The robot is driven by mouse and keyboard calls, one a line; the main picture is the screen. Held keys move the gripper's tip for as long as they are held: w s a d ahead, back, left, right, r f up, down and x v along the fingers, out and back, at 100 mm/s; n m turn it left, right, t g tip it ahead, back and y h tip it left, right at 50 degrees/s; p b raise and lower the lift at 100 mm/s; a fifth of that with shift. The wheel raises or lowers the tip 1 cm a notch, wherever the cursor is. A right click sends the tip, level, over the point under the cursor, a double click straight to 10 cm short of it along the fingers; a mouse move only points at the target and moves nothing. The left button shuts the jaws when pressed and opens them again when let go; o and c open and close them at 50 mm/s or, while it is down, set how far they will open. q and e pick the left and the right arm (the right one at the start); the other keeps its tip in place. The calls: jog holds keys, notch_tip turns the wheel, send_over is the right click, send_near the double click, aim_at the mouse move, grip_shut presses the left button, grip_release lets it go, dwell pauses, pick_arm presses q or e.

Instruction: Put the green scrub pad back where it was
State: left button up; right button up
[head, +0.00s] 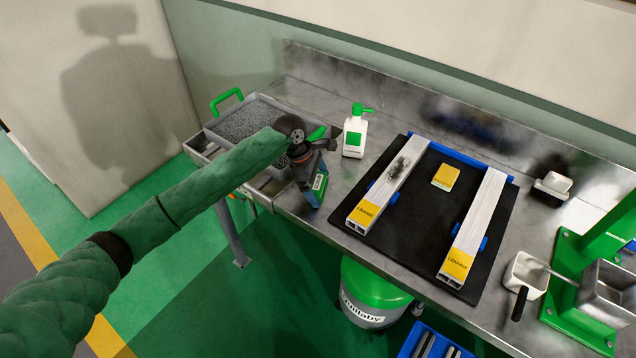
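My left gripper (318,160) is above the left part of the bench, beside the chip tray. Its fingers are small and dark here, and I cannot tell whether they hold anything. A blue item with a green label (317,186) shows just below it; I cannot tell whether they touch. I cannot clearly make out a green scrub pad. A green piece (318,133) behind the gripper may be a tray handle or the pad. A yellow pad or block (446,177) lies on the black mat (420,220) between two light profiles. My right gripper is not in view.
The left profile (390,185) carries a dark smudge; the right profile (474,225) is clean.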

pick_arm(q)
jog(key=shift+r, duration=0.1)
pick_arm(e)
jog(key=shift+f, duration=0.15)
pick_arm(q)
jog(key=b+v, duration=0.3)
jog(key=v, duration=0.9)
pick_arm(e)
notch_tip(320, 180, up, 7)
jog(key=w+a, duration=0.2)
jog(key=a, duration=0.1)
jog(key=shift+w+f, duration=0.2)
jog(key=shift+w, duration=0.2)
pick_arm(q)
jog(key=shift+a, duration=0.1)
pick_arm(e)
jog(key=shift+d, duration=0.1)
